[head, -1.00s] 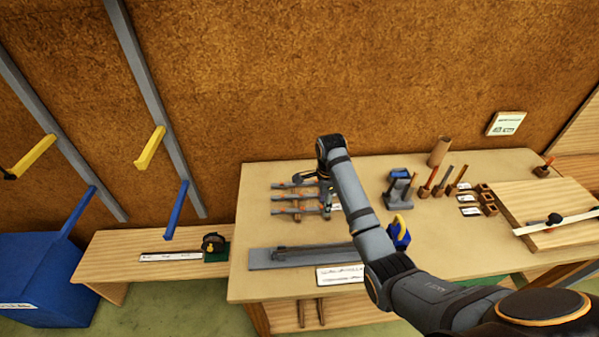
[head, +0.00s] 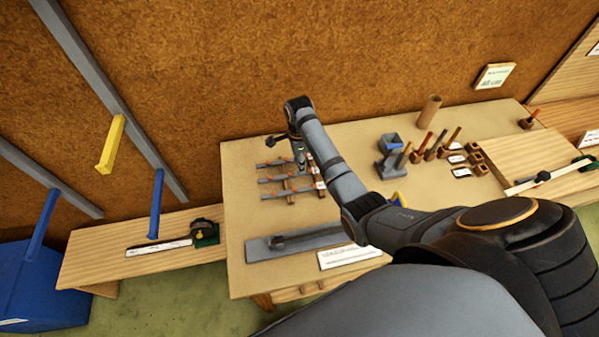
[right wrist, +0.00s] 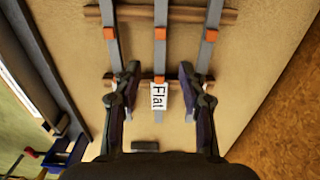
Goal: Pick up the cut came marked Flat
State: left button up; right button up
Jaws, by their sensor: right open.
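Three thin grey cames lie side by side on wooden bars, with orange pieces along them. The middle came (right wrist: 160,52) has a white tag (right wrist: 158,96) reading "Flat" at its near end in the right wrist view. My right gripper (right wrist: 159,78) is open and empty, with one finger on each side of this came and tag. Each finger is close to a neighbouring came; I cannot tell whether they touch. In the head view my right gripper (head: 300,158) hangs over the tagged ends of the cames (head: 270,179). My left gripper is not in view.
A long grey channel (head: 262,251) and a white card (head: 347,257) lie at the table's front. Blocks, handled tools and a cardboard tube (head: 429,109) stand to the right. A lower bench (head: 95,257) is at the left. The cork wall (head: 240,60) rises behind.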

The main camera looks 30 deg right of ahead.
jog(key=shift+s+f+p, duration=0.1)
jog(key=shift+f+p, duration=0.25)
jog(key=f, duration=0.3)
jog(key=shift+s+d+f+p, duration=0.1)
jog(key=shift+d+f+p, duration=0.1)
jog(key=shift+f+p, duration=0.1)
jog(key=shift+w+f, duration=0.2)
jog(key=shift+f, duration=0.1)
jog(key=shift+s+r, duration=0.1)
grip_shut()
